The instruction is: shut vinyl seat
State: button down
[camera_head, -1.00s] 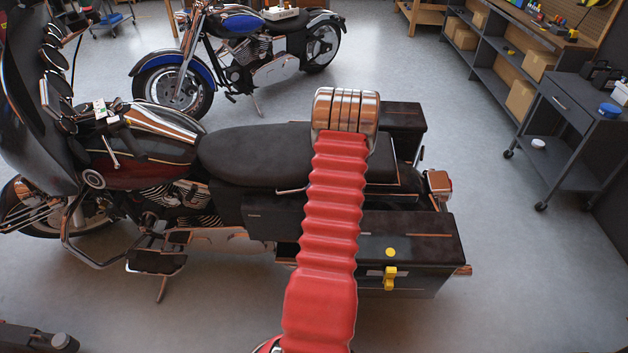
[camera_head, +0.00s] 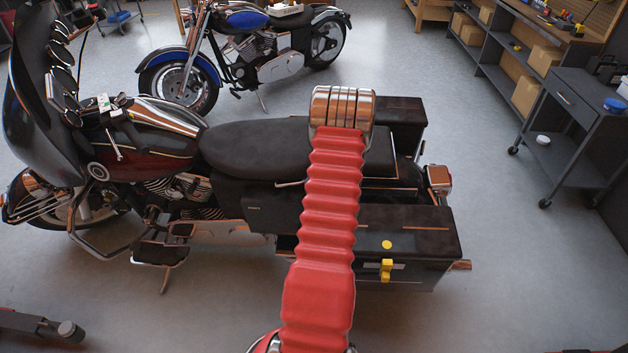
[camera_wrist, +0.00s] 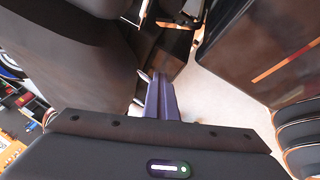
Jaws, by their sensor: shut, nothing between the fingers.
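The black vinyl seat (camera_head: 262,148) lies lengthwise on the dark red motorcycle in the head view. It looks roughly level; I cannot tell whether its edge is fully down. My arm crosses its rear part and hides some of it. In the wrist view, a broad dark padded surface (camera_wrist: 75,60), probably the seat, fills the left side. My gripper (camera_wrist: 158,80) shows there as purple fingers, shut and empty, pointing into the gap between that surface and a dark trimmed case on the right. Contact with the seat is not clear. My gripper's fingers are hidden in the head view.
A black saddlebag (camera_head: 425,232) with a yellow latch (camera_head: 386,266) sits at the motorcycle's near rear side. A tall windshield (camera_head: 40,110) stands at its front. A blue motorcycle (camera_head: 240,50) is behind. A dark cart (camera_head: 575,105) stands right. Open floor lies at the front right.

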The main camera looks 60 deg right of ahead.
jog(key=s+d+r, duration=0.1)
jog(key=s+r, duration=0.2)
jog(key=s, duration=0.8)
jog(key=shift+d, duration=0.2)
dwell(0.6)
